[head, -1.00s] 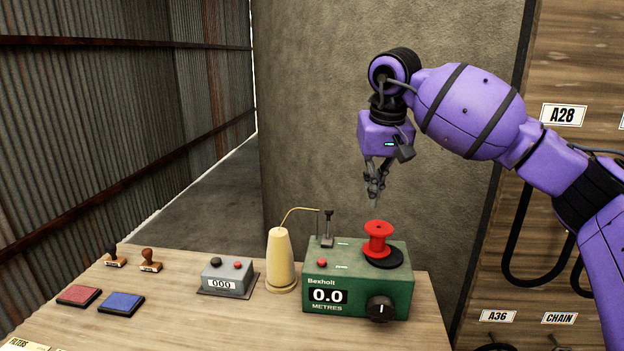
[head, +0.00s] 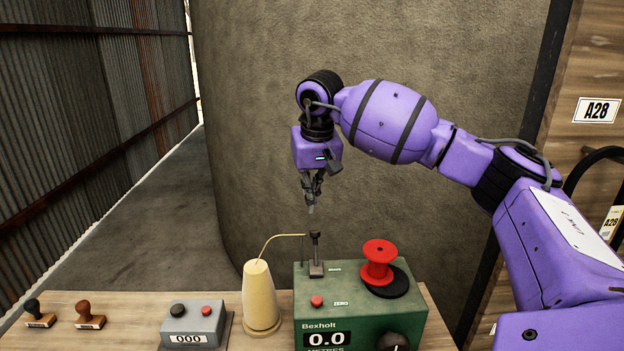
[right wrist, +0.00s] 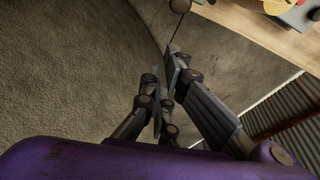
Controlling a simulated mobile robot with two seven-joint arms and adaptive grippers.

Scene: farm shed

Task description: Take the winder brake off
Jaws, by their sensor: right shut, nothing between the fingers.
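The green winder (head: 360,310) stands on the bench and its display reads 0.0. A dark upright brake lever (head: 316,250) with a black knob rises from a small base at the winder's top back left. A red spool (head: 378,263) sits on a black disc at the top right. My right gripper (head: 310,210) points down above the brake lever, apart from it, shut and empty. In the right wrist view its fingers (right wrist: 165,75) are close together, and a dark round knob (right wrist: 180,6) shows at the top edge. My left gripper is not in view.
A cream thread cone (head: 259,295) with a thin bent guide stands left of the winder. Further left are a grey counter box (head: 194,325) and two hand stamps (head: 89,315). A curved wall (head: 400,60) stands behind the bench.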

